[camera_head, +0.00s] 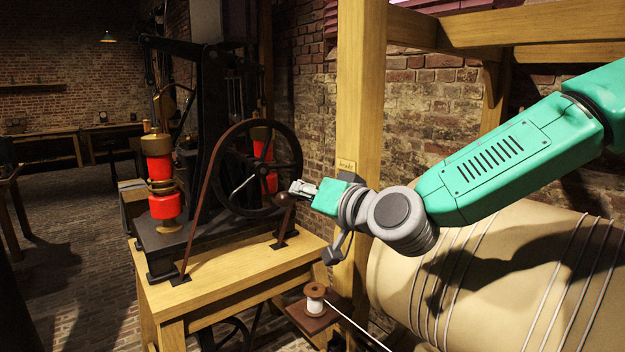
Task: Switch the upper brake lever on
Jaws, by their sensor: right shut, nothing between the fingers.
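My right gripper (299,188) reaches in from the right on a green and grey arm. Its small fingers are shut and empty, pointing left. They are just above and beside a dark round knob (283,200) on a short upright lever standing on the wooden bench; I cannot tell whether they touch. A small label (346,165), apparently reading "brake", is on the wooden post (361,80) behind the gripper. A grey angled bracket or lever (339,246) shows below the wrist by the post. I cannot tell which part is the upper brake lever or its position. My left gripper is not in view.
A black machine with a spoked wheel (298,148) and red coils (160,170) stands on the wooden bench (230,275), left of the gripper. A large cream drum (520,265) wound with wire is below my right arm. A small spool (315,298) sits in front of the post.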

